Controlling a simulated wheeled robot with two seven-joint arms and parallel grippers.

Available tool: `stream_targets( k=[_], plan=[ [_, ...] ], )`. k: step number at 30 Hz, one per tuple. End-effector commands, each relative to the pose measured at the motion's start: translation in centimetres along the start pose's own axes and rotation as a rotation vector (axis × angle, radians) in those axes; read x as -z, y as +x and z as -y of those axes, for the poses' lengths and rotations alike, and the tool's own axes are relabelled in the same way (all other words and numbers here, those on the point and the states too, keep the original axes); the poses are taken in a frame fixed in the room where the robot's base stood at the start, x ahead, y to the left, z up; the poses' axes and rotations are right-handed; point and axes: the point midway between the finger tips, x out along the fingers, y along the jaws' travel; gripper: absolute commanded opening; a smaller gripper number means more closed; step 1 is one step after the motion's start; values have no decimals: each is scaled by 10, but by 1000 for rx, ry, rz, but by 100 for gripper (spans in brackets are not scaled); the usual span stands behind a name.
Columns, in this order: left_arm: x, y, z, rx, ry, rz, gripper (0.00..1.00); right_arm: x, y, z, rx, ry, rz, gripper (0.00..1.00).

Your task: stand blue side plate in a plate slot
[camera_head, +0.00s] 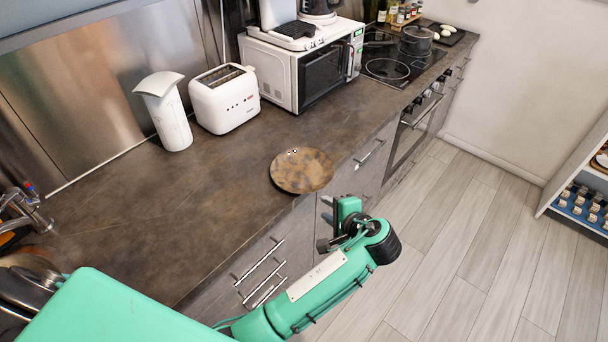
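A round, mottled brown plate (302,171) lies flat near the front edge of the counter. I see no blue side plate and no clear plate slot in this view. My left arm comes in from the lower left. My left gripper (336,226) is in front of the counter edge, just below and right of the brown plate in the picture, and apart from it. Its fingers are small and partly hidden, so their opening is unclear. I see nothing held in it. My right gripper is not in view.
A white toaster (225,98), a white jug-like container (164,112) and a microwave (304,62) stand along the back of the counter (220,180). A tap (22,205) is at the left, and a hob with a pot (416,41) at the far end. The middle counter is clear.

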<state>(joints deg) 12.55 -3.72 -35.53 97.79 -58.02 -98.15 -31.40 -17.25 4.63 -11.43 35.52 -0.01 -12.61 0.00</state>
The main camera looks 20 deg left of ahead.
Motion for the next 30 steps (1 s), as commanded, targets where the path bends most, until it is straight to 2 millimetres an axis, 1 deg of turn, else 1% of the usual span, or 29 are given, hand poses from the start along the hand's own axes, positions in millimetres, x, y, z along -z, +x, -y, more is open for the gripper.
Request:
stream_targets(
  k=[5, 10, 12, 16, 19, 24, 27, 30],
  plan=[
    [-2, 33, 3, 3, 3, 6, 31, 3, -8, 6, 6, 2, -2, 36],
    [-1, 64, 3, 2, 4, 3, 31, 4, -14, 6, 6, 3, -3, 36],
    [0, 72, 2, 2, 2, 2, 31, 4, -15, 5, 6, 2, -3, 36],
    [0, 80, 2, 1, 2, 1, 31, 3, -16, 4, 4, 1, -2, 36],
    [0, 88, 4, 1, 3, 1, 31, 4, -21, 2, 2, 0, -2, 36],
    [1, 112, 8, 1, 4, 2, 31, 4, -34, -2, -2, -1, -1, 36],
    [1, 126, 5, 1, 4, 2, 31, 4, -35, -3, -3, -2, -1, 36],
    [2, 132, 4, 0, 3, -1, 31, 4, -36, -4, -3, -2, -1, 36]
  ],
)
